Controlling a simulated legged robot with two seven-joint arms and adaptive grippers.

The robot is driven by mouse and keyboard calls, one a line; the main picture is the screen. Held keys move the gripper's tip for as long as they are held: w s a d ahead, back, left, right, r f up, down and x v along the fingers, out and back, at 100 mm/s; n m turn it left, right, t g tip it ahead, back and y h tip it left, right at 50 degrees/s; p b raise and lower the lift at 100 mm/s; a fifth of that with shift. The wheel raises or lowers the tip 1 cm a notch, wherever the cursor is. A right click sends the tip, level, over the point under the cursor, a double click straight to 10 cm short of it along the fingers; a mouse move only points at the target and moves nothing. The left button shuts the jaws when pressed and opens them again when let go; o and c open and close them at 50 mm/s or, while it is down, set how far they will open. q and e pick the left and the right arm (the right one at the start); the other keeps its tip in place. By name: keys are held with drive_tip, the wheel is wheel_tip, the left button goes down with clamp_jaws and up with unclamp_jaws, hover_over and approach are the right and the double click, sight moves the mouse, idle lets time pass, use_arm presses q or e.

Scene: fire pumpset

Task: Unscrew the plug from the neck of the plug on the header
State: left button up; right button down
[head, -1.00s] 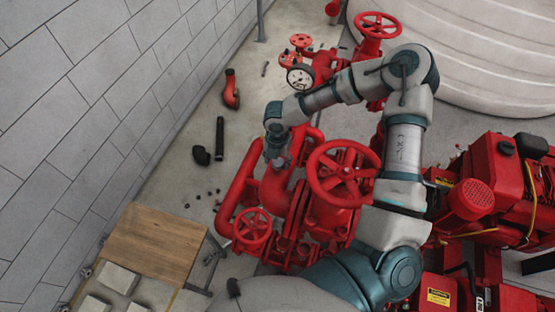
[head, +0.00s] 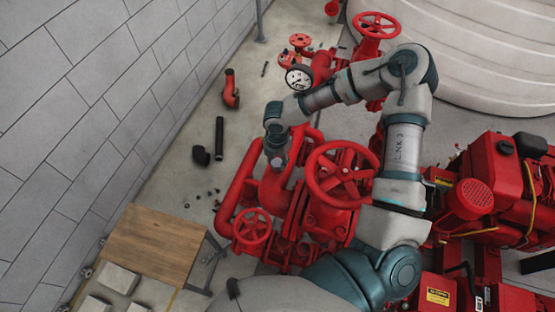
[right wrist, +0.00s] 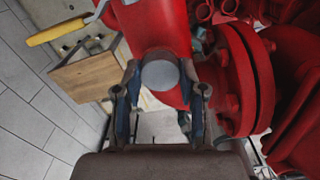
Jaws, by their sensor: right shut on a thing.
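The plug (right wrist: 160,74) shows in the right wrist view as a round grey end face at the red header (right wrist: 150,25). My right gripper (right wrist: 160,85) has a finger on each side of the plug and is shut on it. In the head view my right gripper (head: 276,157) points down onto the red header pipe (head: 272,188), left of the large handwheel; the plug itself is hidden there. The neck under the plug cannot be made out. My left gripper is not in view.
A large red handwheel (head: 343,172) stands close to the right of my gripper, and a smaller one (head: 252,226) lies below. A wooden table (head: 155,243) is at lower left. Black pipe pieces (head: 219,138) and small parts lie on the floor near the wall.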

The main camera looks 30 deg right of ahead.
drive_tip(key=shift+m, duration=0.7)
drive_tip(key=shift+s+r+n+p, duration=0.1)
drive_tip(key=shift+n+p, duration=0.5)
drive_tip(key=shift+n, duration=0.7)
drive_tip(key=shift+d+f+n, duration=0.1)
drive_tip(key=shift+f+n, duration=0.1)
drive_tip(key=shift+n, duration=0.8)
drive_tip(key=n, duration=0.4)
drive_tip(key=shift+n, duration=0.4)
